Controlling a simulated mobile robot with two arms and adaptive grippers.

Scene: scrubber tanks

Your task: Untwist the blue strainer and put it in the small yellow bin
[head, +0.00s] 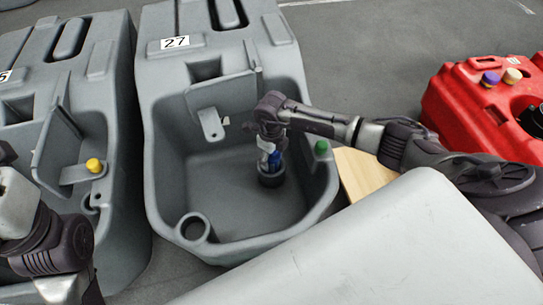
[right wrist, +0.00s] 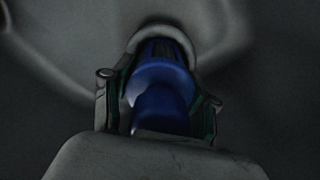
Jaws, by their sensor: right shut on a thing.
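The blue strainer (head: 275,160) stands upright in a dark round socket (head: 271,180) inside the grey tank labelled 27 (head: 232,220). My right gripper (head: 268,150) reaches down into the tank from above and is shut on the strainer. In the right wrist view the blue strainer (right wrist: 160,82) sits between the two fingers of my right gripper (right wrist: 160,92), and its far end is at a round grey rim. My left arm shows at the left edge of the head view, but its gripper is out of frame. I see no small yellow bin.
The tank walls surround my right gripper. A green cap (head: 321,147) is on the tank's right rim. Another grey tank with a yellow knob (head: 94,165) stands at left. A red tank (head: 482,105) is at right. A pale wooden surface (head: 362,172) shows beside the tank.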

